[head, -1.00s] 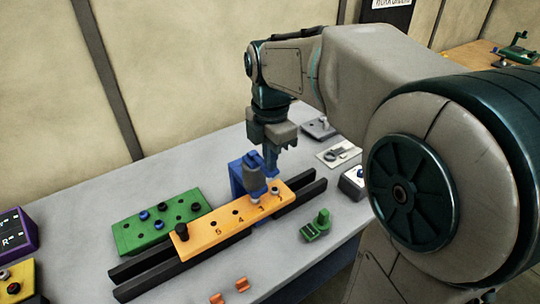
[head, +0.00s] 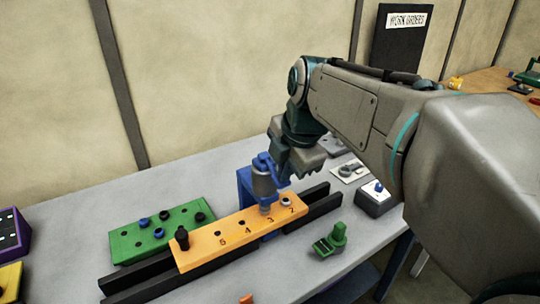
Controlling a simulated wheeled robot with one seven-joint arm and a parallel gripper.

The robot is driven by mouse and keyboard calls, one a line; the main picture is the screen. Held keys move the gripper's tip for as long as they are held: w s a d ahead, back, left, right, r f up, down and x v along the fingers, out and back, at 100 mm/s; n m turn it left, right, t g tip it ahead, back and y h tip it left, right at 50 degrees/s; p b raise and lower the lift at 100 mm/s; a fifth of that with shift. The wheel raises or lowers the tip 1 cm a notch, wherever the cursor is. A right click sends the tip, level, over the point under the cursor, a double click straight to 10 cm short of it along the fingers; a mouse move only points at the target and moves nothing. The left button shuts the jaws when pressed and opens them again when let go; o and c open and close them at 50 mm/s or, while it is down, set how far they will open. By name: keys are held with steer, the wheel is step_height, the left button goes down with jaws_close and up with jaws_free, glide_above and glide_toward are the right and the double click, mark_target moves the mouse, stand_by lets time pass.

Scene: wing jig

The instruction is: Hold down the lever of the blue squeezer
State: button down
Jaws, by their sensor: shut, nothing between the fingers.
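The blue squeezer (head: 245,185) stands at the back of the orange numbered strip (head: 220,239). The blue lever (head: 264,160) shows at the top of the squeezer, beside my gripper. My gripper (head: 284,173) points down just right of the lever and cylinder. It is shut and empty. The fingertips are small and partly hidden, so I cannot tell whether they touch the lever.
The strip lies on black rails (head: 318,203). A green block (head: 163,238) with several pegs is to the left. The front table is mostly clear.

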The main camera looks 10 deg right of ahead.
steer(key=shift+s+f+t+b, duration=0.1)
steer(key=shift+f+t+b, duration=0.2)
steer(key=shift+b, duration=0.1)
steer(key=shift+f, duration=0.1)
stand_by(1.7)
steer(key=shift+r+p, duration=0.3)
steer(key=shift+r, duration=0.1)
steer(key=p+v, duration=0.2)
steer(key=v, duration=1.1)
steer(key=shift+r, duration=0.4)
steer(key=shift+d, duration=0.1)
steer(key=s+d+f+m, duration=0.1)
steer(key=s+f+m, duration=0.2)
steer(key=f+m, duration=0.8)
steer(key=s+d+f+m+g+h+p, duration=0.1)
steer(key=s+f+m, duration=0.3)
steer(key=f+m, duration=0.7)
steer(key=shift+s+f+m+h, duration=0.3)
steer(key=shift+f+m, duration=0.1)
steer(key=shift+f, duration=0.45)
